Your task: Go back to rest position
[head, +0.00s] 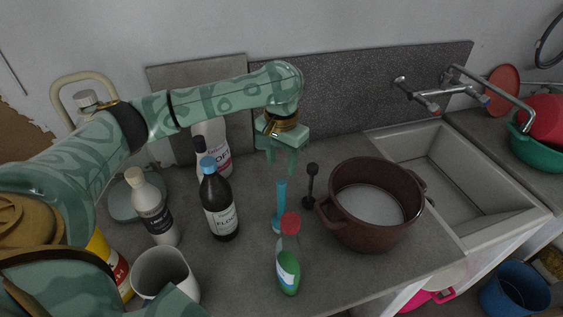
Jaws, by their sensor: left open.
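My left arm reaches in from the left in the head view, over the grey counter (335,280). My left gripper (282,168) points down with its jaws open and nothing between them. It hangs in the air above a blue upright tool (280,208) and left of a small black tool (311,187). My right gripper is not in the picture.
A brown pot (345,224) stands right of the gripper, beside the sink (452,180). A green bottle with a red cap (288,265) stands in front. A dark bottle (221,212), a white bottle (153,212) and a white cup (160,270) stand at left.

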